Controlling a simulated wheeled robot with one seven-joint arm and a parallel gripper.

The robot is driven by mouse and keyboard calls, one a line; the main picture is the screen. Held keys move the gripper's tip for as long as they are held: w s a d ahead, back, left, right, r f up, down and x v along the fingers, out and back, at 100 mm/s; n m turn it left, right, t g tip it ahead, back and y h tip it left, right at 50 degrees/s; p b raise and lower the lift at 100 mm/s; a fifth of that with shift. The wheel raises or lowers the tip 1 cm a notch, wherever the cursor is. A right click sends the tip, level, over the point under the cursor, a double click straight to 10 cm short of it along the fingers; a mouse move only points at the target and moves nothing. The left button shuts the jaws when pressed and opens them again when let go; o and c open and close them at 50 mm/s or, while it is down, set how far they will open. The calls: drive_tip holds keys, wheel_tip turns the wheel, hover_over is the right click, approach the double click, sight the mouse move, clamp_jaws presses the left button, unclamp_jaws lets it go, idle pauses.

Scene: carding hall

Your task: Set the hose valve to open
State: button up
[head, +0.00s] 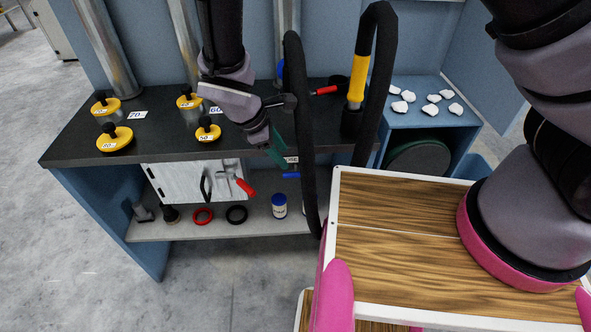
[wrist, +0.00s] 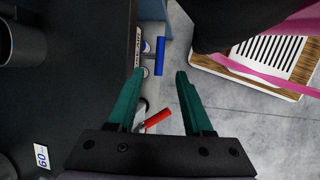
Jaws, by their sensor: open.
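A blue lever handle (head: 291,175) projects from the dark bench's front edge below a small label. It also shows in the wrist view (wrist: 160,56), just beyond my fingertips, crosswise on a metal stem. A red-handled lever (head: 245,187) sits lower, in front of the white cabinet, and shows between my fingers in the wrist view (wrist: 157,117). I cannot tell for sure which lever is the hose valve, nor read its setting. My gripper (wrist: 160,74) is open and empty, its teal fingers pointing at the blue handle without touching it. It also shows in the head view (head: 277,151).
A black hose (head: 305,130) hangs just right of my gripper; another with a yellow sleeve (head: 357,78) stands behind. Another red handle (head: 326,90) is at the back. Yellow-topped weights (head: 114,138) stand on the bench (head: 75,148). A lower shelf (head: 180,230) holds rings and a jar.

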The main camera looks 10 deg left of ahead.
sight(297, 173)
drive_tip(key=x, duration=0.8)
drive_tip(key=shift+w+d+f, duration=0.1)
drive_tip(key=shift+d+f, duration=0.05)
drive_tip(key=shift+f, duration=0.2)
clamp_jaws()
idle(0.9)
